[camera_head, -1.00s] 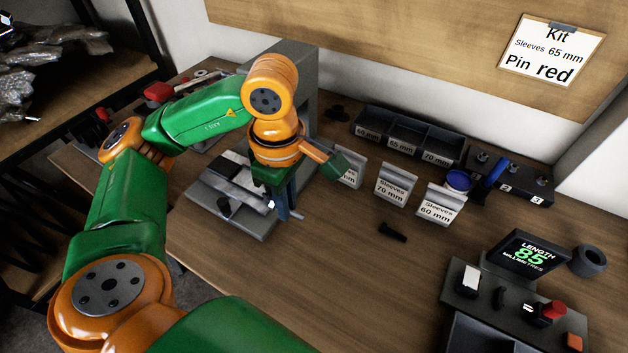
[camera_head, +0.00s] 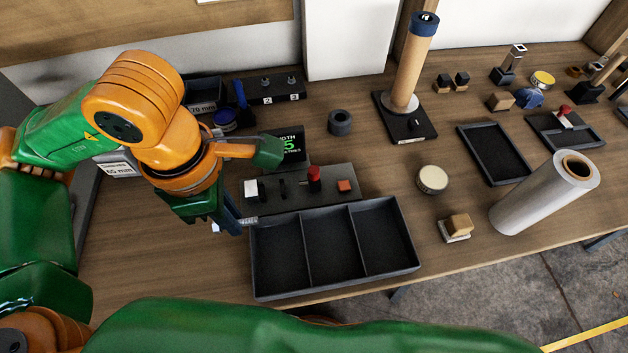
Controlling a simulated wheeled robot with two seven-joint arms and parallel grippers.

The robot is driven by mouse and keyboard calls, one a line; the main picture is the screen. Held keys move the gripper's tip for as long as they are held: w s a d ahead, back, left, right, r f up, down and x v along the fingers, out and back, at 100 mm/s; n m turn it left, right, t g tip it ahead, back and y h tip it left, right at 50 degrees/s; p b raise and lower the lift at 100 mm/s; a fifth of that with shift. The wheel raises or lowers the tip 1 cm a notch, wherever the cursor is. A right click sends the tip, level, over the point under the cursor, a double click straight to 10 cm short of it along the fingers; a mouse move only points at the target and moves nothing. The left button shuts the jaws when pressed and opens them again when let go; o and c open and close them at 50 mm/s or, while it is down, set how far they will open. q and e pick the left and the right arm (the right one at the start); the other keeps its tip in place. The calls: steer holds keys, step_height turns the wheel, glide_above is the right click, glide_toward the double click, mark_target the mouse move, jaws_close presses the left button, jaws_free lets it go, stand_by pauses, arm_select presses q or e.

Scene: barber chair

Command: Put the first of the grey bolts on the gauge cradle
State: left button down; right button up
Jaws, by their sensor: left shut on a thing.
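My left gripper (camera_head: 234,220) is low at the left of the gauge, near the left end of the three-part tray. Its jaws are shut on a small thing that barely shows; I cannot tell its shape. The gauge (camera_head: 325,185) is a dark grey block with a white piece, a small dark piece, a red knob and an orange button on top. I cannot make out for certain which part is the cradle. No loose grey bolt is clearly visible. My right gripper is not in view.
A black tray with three empty compartments (camera_head: 335,290) stands in front of the gauge. A dark ring (camera_head: 340,122), a cream round tin (camera_head: 432,179) and a large film roll (camera_head: 535,200) lie to the right. Bare tabletop shows between ring and tin.

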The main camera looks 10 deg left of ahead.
arm_select(q)
steer(key=shift+w+d+f, duration=0.1)
steer(key=shift+w+d, duration=0.25)
steer(key=shift+d, duration=0.1)
steer(key=w+f+p, duration=0.1)
steer(key=w+f, duration=0.2)
steer(key=w, duration=0.1)
steer(key=w+f+p, duration=0.1)
steer(key=w+f, duration=0.2)
steer(key=w, duration=0.1)
steer(key=w+f+p, duration=0.1)
steer(key=w+f, duration=0.2)
steer(key=w, duration=0.2)
steer(key=shift+d+f+p, duration=0.3)
steer(key=shift+d+f, duration=0.05)
steer(key=shift+d, duration=0.05)
step_height(320, 180, down, 3)
steer(key=shift+a, duration=0.1)
steer(key=shift+f, duration=0.3)
steer(key=c, duration=0.9)
jaws_free()
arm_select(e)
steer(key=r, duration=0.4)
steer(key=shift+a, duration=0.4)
